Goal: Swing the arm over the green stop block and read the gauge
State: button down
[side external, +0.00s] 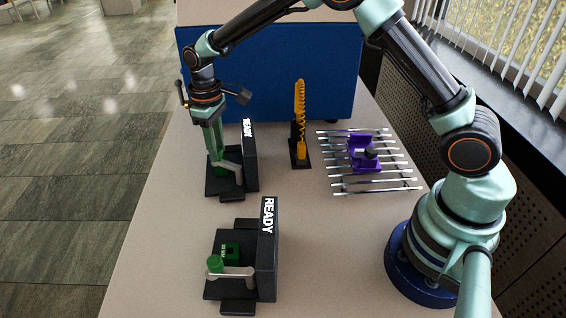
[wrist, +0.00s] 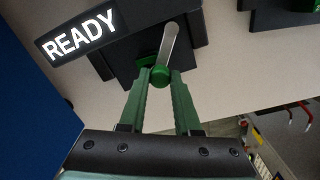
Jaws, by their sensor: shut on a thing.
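The far press (side external: 251,170) is a black fixture with an upright panel (side external: 248,130) reading READY; the panel also shows in the wrist view (wrist: 80,38). My gripper (side external: 217,160) reaches down over this press. In the wrist view my gripper (wrist: 160,80) is shut on the round green knob (wrist: 160,76) at the end of the silver swing arm (wrist: 171,42). The green stop block (wrist: 146,64) shows partly, just behind and left of the knob. In the side view my fingers hide the knob and block. I see no separate gauge dial.
A nearer, similar press (side external: 265,255) has its own green knob (side external: 215,265), silver arm (side external: 238,272) and green block (side external: 231,251). An orange coiled piece (side external: 299,120) on a black base and a purple fixture (side external: 361,152) on silver rods stand right. A blue panel (side external: 275,75) closes the back.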

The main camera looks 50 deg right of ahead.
jog(key=shift+w+d+m, duration=0.2)
jog(key=shift+d+m, duration=0.5)
jog(key=shift+m, duration=0.7)
jog(key=c, duration=0.6)
grip_release()
notch_tip(320, 180, up, 12)
jog(key=shift+s+r, duration=0.1)
jog(key=shift+r, duration=0.05)
